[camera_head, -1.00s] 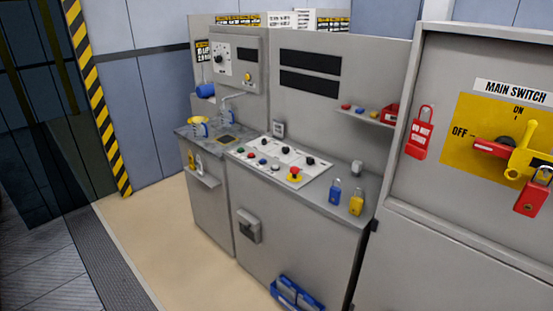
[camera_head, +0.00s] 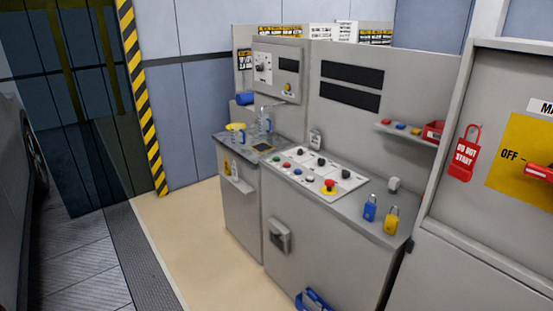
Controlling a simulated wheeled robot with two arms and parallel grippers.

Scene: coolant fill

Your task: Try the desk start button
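The desk (camera_head: 375,225) is a grey console with a white control panel (camera_head: 345,176) set in its sloped top. Any lettering by the buttons is too small to read, so I cannot tell which one is the start button. Neither of my grippers is in view.
A blue padlock (camera_head: 370,211) and a yellow padlock (camera_head: 391,221) stand at the desk's right end. A blue bin (camera_head: 315,300) is at the desk's foot. Tan floor (camera_head: 200,245) at left is clear.

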